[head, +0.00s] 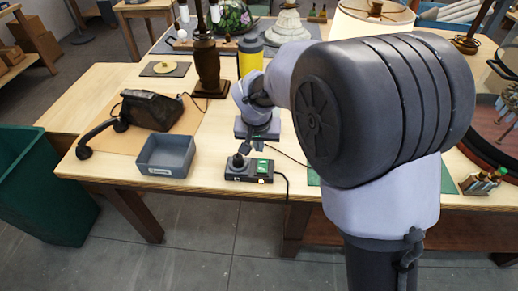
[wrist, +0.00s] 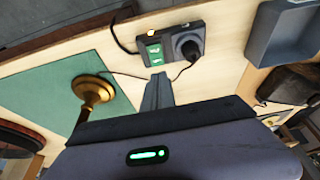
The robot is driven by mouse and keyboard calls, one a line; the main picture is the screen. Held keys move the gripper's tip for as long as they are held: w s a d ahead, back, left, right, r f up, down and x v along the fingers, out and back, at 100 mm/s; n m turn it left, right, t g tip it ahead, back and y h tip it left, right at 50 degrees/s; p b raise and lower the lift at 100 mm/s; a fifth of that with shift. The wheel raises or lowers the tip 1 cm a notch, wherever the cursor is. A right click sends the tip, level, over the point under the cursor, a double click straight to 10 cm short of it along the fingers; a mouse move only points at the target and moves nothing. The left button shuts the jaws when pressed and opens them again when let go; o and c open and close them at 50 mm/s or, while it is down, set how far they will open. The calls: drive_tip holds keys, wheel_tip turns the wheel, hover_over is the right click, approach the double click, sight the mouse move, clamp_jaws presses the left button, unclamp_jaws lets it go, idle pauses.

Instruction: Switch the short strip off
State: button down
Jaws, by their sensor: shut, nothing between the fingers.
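The short strip (head: 248,174) is a dark power strip near the front edge of the wooden table. It also shows in the wrist view (wrist: 172,47). A black plug (wrist: 189,48) sits in its one end, with a cord leaving it. Green patches (wrist: 154,50), which look lit, show at the other end, beside a small pale spot. My gripper (head: 245,149) is above and just behind the strip, pointing down. In the wrist view its fingers (wrist: 157,82) are together and empty, apart from the strip. The exact switch position is not clear.
A grey bin (head: 166,156) and a black telephone (head: 140,110) lie left of the strip. A dark wooden lamp post (head: 207,65) and a yellow canister (head: 250,56) stand behind. A brass base (wrist: 94,90) stands on a green mat (wrist: 55,85). A cord runs off the table's front edge.

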drive_tip(key=shift+v, duration=1.1)
drive_tip(key=w+n+b, duration=0.1)
drive_tip(key=n, duration=0.5)
drive_tip(key=w+n+g, duration=0.1)
drive_tip(key=n, duration=0.5)
drive_tip(key=w+d+n+g+b, duration=0.1)
drive_tip(key=w+n, duration=0.1)
drive_tip(key=n, duration=0.4)
drive_tip(key=shift+w+r+b, duration=0.1)
drive_tip(key=shift+r+b, duration=0.2)
drive_tip(key=shift+r, duration=0.05)
